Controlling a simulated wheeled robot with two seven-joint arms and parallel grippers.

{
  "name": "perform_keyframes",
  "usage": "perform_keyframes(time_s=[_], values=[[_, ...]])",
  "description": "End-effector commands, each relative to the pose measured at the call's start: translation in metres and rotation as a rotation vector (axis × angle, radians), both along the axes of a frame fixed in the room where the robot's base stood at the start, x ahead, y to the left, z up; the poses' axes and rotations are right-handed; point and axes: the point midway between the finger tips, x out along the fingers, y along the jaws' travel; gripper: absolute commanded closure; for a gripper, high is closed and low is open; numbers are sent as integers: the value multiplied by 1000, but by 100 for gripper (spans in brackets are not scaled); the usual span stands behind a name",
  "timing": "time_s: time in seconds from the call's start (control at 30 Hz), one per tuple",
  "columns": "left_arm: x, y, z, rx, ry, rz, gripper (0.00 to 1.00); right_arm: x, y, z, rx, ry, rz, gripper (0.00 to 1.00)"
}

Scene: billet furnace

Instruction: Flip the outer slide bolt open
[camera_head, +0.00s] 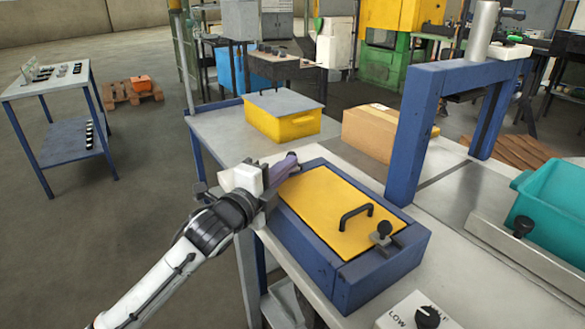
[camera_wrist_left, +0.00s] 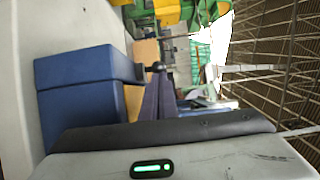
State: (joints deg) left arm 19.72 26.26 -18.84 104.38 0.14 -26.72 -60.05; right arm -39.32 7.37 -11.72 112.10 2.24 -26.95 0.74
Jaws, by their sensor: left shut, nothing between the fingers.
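A blue box (camera_head: 349,287) with a yellow lid (camera_head: 323,207) stands on the worktable. The lid has a black handle. My left gripper (camera_head: 288,163) is shut and empty, at the box's far left corner, well away from that bolt. In the left wrist view, the shut fingers (camera_wrist_left: 158,98) lie beside the blue box (camera_wrist_left: 82,70), with a small dark knob (camera_wrist_left: 158,67) just past their tips; I cannot tell whether they touch it. My right gripper is not in view.
A yellow bin with a grey lid (camera_head: 283,117) and a cardboard box (camera_head: 375,133) stand behind. A blue frame (camera_head: 404,145) rises at right, near a teal bin (camera_head: 550,208). A dial panel (camera_head: 418,312) is at the front.

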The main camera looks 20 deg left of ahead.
Motion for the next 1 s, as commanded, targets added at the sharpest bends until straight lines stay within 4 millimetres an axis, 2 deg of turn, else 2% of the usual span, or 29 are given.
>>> perform_keyframes(time_s=[0.37, 0.57, 0.67, 0.8, 1.0], values=[[2, 3, 2, -2, -3, 0, 100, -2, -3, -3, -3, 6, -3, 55], [-9, -15, 3, -5, 0, -10, 100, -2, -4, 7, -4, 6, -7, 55], [-21, -31, 4, -5, 1, -19, 100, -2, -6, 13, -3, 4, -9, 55], [-55, -22, -2, 1, 1, -18, 100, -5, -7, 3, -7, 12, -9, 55], [-95, -14, -1, 0, 0, -18, 100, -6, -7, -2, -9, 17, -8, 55]])
